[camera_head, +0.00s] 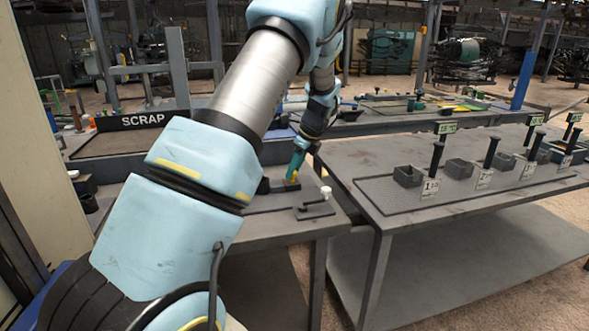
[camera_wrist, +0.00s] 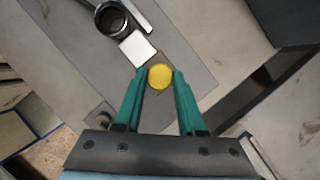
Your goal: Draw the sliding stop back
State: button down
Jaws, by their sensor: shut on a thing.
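My gripper (camera_head: 293,176) reaches down to the near grey bench, left of the long rack table. In the wrist view its green fingers (camera_wrist: 160,80) are shut on a round yellow knob (camera_wrist: 160,76), seen from above between the fingertips. The yellow knob (camera_head: 294,177) shows as a small patch at the fingertips in the head view. It appears to be the sliding stop's handle; the stop's body beneath is mostly hidden. A dark round open-topped piece (camera_wrist: 112,20) lies ahead, with a white square (camera_wrist: 137,49) between it and the knob.
A white-topped knob on a small dark fixture (camera_head: 316,207) stands right of my gripper. The rack table (camera_head: 385,208) at right carries dark bins, black posts and numbered tags. A SCRAP sign (camera_head: 142,119) is at back left. The bench front is clear.

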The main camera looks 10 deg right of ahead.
jog(key=shift+w+d+p, duration=0.15)
jog(key=shift+d+p, duration=0.2)
jog(key=shift+d, duration=0.7)
jog(key=shift+w+d+p, duration=0.1)
jog(key=shift+d+p, duration=0.2)
jog(key=shift+d, duration=0.7)
jog(key=c, duration=0.5)
grip_release()
jog(key=b+v, duration=0.2)
jog(key=v, duration=0.9)
